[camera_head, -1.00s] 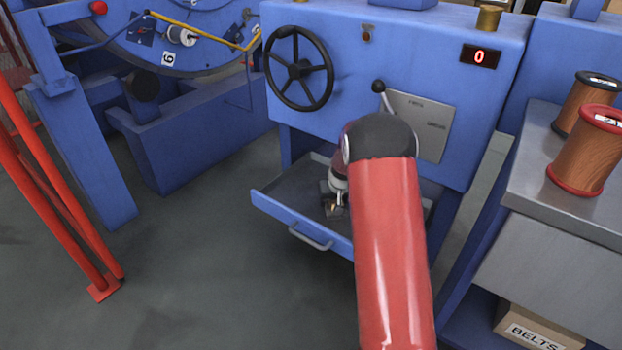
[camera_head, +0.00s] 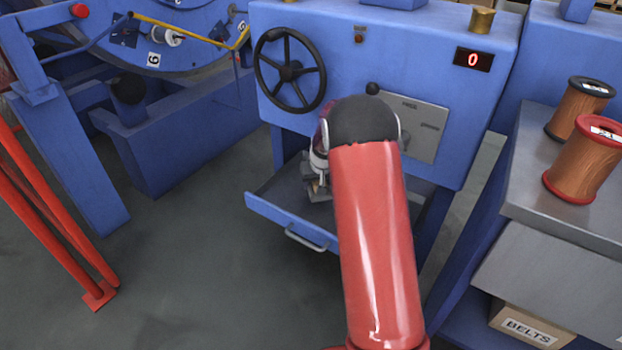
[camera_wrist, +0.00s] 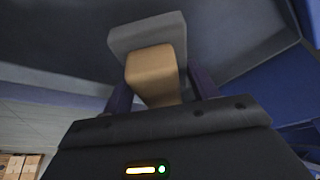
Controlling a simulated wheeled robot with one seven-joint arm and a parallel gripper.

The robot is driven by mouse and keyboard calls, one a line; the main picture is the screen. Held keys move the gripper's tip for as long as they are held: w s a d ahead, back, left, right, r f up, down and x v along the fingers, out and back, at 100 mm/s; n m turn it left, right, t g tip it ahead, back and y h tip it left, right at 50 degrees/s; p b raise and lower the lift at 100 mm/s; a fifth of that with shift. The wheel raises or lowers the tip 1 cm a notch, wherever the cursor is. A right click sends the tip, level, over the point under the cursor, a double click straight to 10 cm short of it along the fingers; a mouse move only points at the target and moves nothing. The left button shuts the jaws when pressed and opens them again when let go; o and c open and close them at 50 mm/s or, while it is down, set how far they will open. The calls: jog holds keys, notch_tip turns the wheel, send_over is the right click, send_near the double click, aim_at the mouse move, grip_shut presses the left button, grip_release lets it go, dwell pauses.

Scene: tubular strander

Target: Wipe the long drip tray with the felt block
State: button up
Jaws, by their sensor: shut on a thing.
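The long drip tray (camera_head: 270,204) is a blue-fronted, grey-floored drawer pulled out beneath the blue machine. My gripper (camera_head: 318,184) is over the tray near its left part, partly hidden by my red arm. In the wrist view, my gripper (camera_wrist: 160,88) is shut on the felt block (camera_wrist: 145,34), which has a tan grip between the dark fingers and a grey pad at its far end. The block is small in the head view. I cannot tell whether the pad touches the tray floor. The tray's right part is mostly hidden behind my arm.
A grey bench (camera_head: 560,205) with copper-coloured spools (camera_head: 585,160) stands at right. A red frame (camera_head: 60,220) stands at left. Floor before the tray is clear.

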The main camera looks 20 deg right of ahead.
jog(key=shift+r+p, duration=0.55)
jog(key=shift+r, duration=0.8)
